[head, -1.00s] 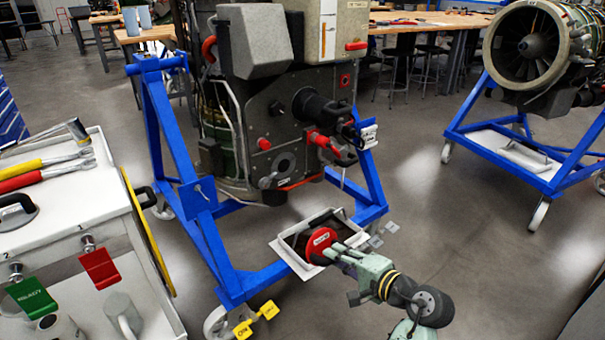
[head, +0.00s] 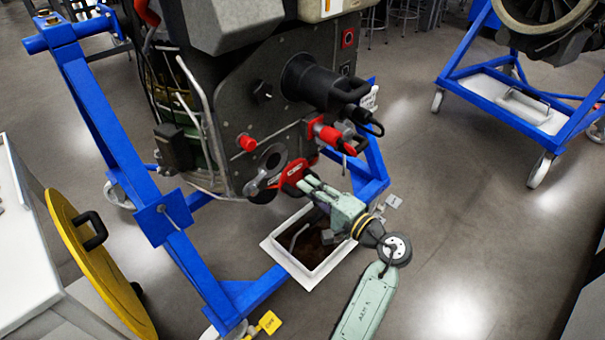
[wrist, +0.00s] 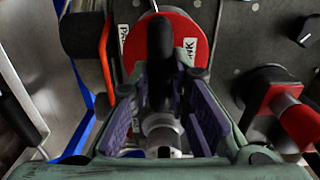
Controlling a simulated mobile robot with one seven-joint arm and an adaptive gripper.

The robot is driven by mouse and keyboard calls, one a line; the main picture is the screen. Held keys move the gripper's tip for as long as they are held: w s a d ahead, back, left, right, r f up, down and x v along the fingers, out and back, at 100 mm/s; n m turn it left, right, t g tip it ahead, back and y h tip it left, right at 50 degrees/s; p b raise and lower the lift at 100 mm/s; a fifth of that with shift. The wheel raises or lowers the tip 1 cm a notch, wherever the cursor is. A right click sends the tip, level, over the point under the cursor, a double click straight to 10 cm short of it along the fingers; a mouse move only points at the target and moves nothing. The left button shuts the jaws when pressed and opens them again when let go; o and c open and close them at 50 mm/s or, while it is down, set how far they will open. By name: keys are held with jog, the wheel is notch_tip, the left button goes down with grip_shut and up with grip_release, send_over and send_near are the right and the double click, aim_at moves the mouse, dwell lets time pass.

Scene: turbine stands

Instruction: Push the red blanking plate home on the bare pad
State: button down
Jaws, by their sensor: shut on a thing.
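My gripper (head: 312,187) is shut on the black handle of the red blanking plate (head: 293,173), in front of the lower face of the grey engine gearbox. In the wrist view the round red plate (wrist: 200,42) carries white labels, and its black handle stands between the purple finger pads of my gripper (wrist: 165,90). The pad (head: 272,160), a grey flange with a dark round centre, shows just left of the plate in the head view. The plate partly overlaps that area. I cannot tell whether plate and pad touch.
A red-and-grey fitting (head: 327,134) and a black cylinder (head: 312,82) jut out close above my gripper. The blue stand (head: 160,225) frames the engine. A white-rimmed tray (head: 283,262) lies below. A yellow disc (head: 88,262) leans at the left.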

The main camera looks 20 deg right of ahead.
aim_at(295, 179)
jog(key=shift+w+a+r+p, duration=0.15)
jog(key=shift+w+a+p, duration=0.05)
jog(key=shift+w+p, duration=0.25)
jog(key=shift+w+a+r+p, duration=0.15)
jog(key=shift+w+p, duration=0.15)
jog(key=shift+p, duration=0.2)
jog(key=shift+f+b+x, duration=0.2)
jog(key=shift+b+x, duration=0.15)
jog(key=shift+x, duration=1.25)
jog(key=shift+w+a+f+b, duration=0.1)
jog(key=shift+w+a+b, duration=0.25)
jog(key=shift+b, duration=1.3)
jog(key=shift+w+a+b, duration=0.15)
jog(key=shift+w+b, duration=0.45)
jog(key=shift+b, duration=0.45)
jog(key=shift+w+a+b, duration=0.15)
jog(key=shift+w+b, duration=0.05)
jog(key=shift+b, duration=0.3)
